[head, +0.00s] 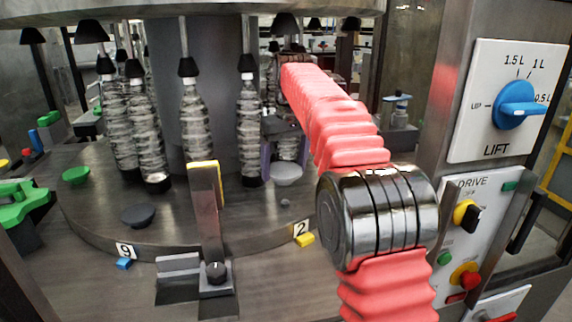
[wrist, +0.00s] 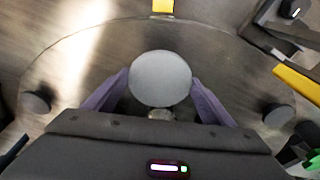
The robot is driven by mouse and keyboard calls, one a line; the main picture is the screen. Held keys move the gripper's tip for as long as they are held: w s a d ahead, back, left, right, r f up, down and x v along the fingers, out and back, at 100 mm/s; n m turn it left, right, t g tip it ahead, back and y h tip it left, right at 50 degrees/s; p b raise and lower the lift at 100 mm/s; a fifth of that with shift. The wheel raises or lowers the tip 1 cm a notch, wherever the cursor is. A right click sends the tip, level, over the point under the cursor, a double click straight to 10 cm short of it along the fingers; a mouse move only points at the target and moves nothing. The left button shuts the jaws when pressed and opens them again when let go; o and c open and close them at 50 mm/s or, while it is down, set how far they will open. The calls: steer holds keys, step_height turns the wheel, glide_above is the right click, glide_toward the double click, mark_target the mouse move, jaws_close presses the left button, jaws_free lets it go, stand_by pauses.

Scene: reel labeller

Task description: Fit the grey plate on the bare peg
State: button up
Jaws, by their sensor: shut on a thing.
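The grey plate (head: 287,174) is held between the purple fingers of my gripper (head: 286,160) above the round table, left of my red arm. In the wrist view the grey plate (wrist: 160,78) lies between the purple fingertips (wrist: 160,88), which touch its two sides. A small grey knob (head: 285,203), apparently the bare peg, stands on the table below and in front of the plate in the head view. In the wrist view I cannot make out the peg for certain; the plate covers the table under it.
The round table (head: 185,235) carries a green plate (head: 76,175), a dark plate (head: 138,215) and several upright bottles (head: 197,120). A yellow-topped post (head: 204,200) stands at its near edge. A yellow block (head: 304,239) lies by label 2. The control panel (head: 480,230) is at right.

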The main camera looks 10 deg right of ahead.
mark_target(286, 170)
steer(key=shift+d+f, duration=0.1)
steer(key=shift+d, duration=0.05)
steer(key=shift+f, duration=1.85)
steer(key=shift+s+f, duration=0.1)
steer(key=shift+f, duration=0.4)
steer(key=shift+f, duration=0.7)
steer(key=shift+f, duration=0.35)
steer(key=shift+f, duration=0.3)
steer(key=o, duration=1.2)
